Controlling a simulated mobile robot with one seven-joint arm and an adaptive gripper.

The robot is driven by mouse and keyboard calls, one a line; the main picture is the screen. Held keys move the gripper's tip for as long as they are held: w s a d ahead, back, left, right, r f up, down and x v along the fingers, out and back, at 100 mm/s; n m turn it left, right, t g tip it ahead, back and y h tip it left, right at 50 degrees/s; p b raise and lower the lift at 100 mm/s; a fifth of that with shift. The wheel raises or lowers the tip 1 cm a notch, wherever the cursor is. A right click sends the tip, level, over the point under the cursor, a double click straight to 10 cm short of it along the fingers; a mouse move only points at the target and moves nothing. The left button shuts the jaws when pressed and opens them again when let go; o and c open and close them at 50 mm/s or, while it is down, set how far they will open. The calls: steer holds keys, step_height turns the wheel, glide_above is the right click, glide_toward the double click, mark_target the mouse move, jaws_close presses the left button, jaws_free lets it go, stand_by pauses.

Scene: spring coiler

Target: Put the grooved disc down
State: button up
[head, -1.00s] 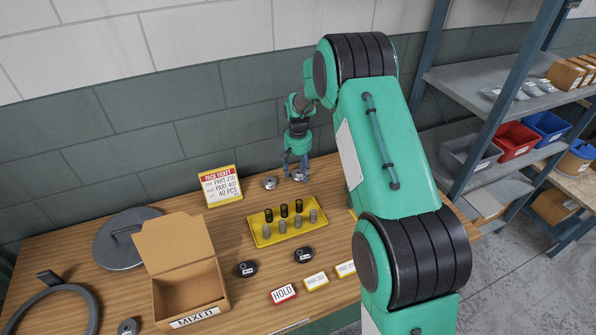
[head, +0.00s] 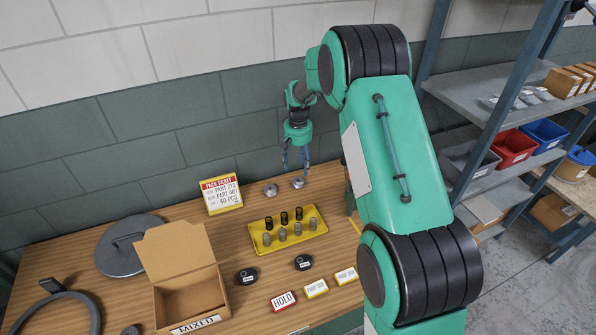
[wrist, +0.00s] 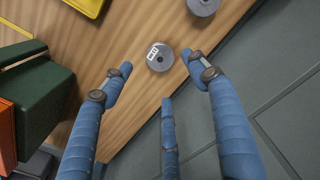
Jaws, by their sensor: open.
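A grey round disc (head: 297,183) lies flat on the wooden bench near the wall, behind the yellow tray. I take it to be the grooved disc, though its groove is too small to make out. In the wrist view my blue-sleeved fingers (wrist: 158,75) spread around and below the disc in the picture.
A second, similar disc (head: 270,190) lies just left; it also shows in the wrist view (wrist: 203,5). The yellow tray (head: 262,248) holds several small cylinders. A ticket sign (head: 222,195) stands by the wall. An open box (head: 187,270) and two black parts are nearer the front.

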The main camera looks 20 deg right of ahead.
steer(key=shift+r+p, duration=0.3)
steer(key=shift+r, duration=1.85)
steer(key=s+a+r+n+t, duration=0.1)
steer(key=s+a+r, duration=0.3)
steer(key=s+r, duration=0.7)
steer(key=s+a+r+t, duration=0.2)
steer(key=s+a+r, duration=0.2)
steer(key=s+r, duration=0.65)
steer(key=s+a+r+t, duration=0.1)
steer(key=s+a+r, duration=0.1)
steer(key=s, duration=1.1)
steer(key=s+a+r+n+t, duration=0.1)
steer(key=s+a+r, duration=0.2)
steer(key=s, duration=0.9)
steer(key=shift+s+r+t, duration=0.2)
steer(key=shift+s+t, duration=0.1)
steer(key=shift+s, duration=0.1)
